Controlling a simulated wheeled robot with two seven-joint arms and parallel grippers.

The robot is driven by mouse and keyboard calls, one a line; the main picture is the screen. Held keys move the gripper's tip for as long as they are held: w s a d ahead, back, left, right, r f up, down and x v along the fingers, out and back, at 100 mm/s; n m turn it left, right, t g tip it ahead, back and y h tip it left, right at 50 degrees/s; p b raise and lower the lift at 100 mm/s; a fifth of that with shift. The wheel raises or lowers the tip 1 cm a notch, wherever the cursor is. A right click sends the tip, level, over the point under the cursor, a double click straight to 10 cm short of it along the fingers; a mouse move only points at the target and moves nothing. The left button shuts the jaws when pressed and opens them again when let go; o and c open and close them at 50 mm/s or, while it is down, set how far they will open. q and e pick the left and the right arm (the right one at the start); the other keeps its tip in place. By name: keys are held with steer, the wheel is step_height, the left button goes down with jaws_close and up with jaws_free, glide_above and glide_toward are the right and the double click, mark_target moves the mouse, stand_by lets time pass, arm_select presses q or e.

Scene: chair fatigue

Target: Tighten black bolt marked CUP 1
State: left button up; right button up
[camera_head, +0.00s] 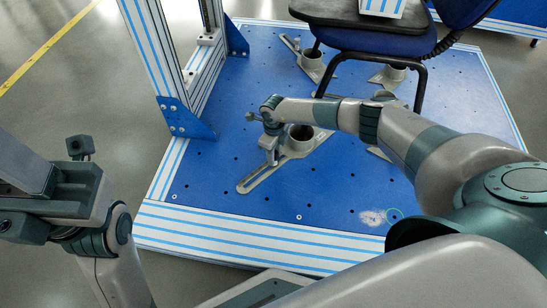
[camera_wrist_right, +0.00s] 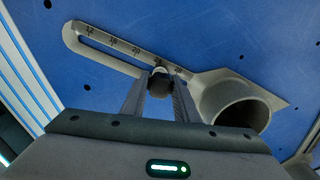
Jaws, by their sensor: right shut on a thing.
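A grey metal bracket with a slotted arm and a round cup (camera_head: 301,136) lies on the blue platform at its front left. It also shows in the right wrist view as the slotted bracket (camera_wrist_right: 100,43), with numbers along the slot. My right gripper (camera_head: 270,160) points down at the bracket beside the cup. In the right wrist view its two fingers are shut on the dark bolt (camera_wrist_right: 159,84) at the cup end of the slot. No CUP 1 label is readable. My left arm is at the left edge, and its fingers cannot be made out.
The blue platform (camera_head: 230,190) has several bolt holes and a striped front edge. A striped upright post (camera_head: 160,60) stands to the left. An office chair (camera_head: 395,45) stands at the back, its legs by other cups (camera_head: 312,62).

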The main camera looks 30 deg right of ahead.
steer(key=shift+r, duration=0.15)
steer(key=shift+m+p, duration=0.85)
steer(key=shift+m, duration=0.15)
steer(key=shift+m+p, duration=0.45)
steer(key=shift+m, duration=0.55)
steer(key=o, duration=1.1)
steer(key=shift+c, duration=0.2)
